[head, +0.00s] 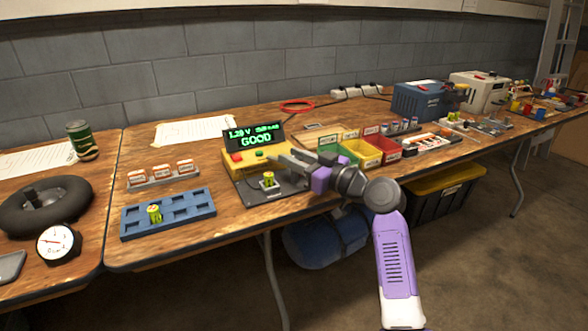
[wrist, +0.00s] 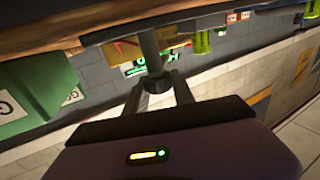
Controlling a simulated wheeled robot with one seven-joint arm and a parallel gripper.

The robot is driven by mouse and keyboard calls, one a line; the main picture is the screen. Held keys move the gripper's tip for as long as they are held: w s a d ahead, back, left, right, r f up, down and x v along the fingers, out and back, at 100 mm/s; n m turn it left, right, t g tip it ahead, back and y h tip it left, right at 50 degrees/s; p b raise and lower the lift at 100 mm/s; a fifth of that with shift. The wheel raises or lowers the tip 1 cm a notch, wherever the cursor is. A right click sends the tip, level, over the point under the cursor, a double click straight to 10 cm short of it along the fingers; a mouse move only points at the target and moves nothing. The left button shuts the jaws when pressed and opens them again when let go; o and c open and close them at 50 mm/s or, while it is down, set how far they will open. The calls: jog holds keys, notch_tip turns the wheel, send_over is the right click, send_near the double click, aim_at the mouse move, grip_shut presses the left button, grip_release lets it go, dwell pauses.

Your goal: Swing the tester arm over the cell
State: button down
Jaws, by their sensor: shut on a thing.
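The yellow tester (head: 236,161) stands on a dark base plate at the back of the wooden table. Its dark display (head: 255,137) shows green text, 1.20 V and GOOD. A yellow-green cell (head: 268,180) stands upright on the plate in front of it; a yellow-green cell also shows in the wrist view (wrist: 202,41). My gripper (head: 291,160) reaches in from the right, just behind and right of the cell. In the wrist view its fingers (wrist: 153,91) are shut on the grey post of the tester arm (wrist: 149,48). My fingers partly hide the arm in the head view.
A blue tray (head: 130,224) holds another upright cell (head: 154,212). A grey rack (head: 163,179) with white and orange boxes lies behind it. Green, yellow (head: 362,152) and red bins stand right of the tester, near my wrist. A tyre (head: 75,206) and gauge lie left.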

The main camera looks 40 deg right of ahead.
jog(key=shift+s+d+f+n+g+y+b, duration=0.1)
jog(key=shift+f+n+g+y+b, duration=0.05)
jog(key=shift+n+y+b, duration=0.55)
jog(key=shift+s+f+n+g+y+b, duration=0.15)
jog(key=shift+n+y+b, duration=0.25)
jog(key=shift+y+b, duration=0.45)
jog(key=shift+r+y, duration=0.15)
jog(key=shift+y, duration=0.3)
jog(key=c, duration=1.1)
grip_release()
jog(key=shift+r, duration=0.1)
jog(key=shift+o, duration=0.2)
jog(key=shift+p+v, duration=0.85)
jog(key=shift+v, duration=3)
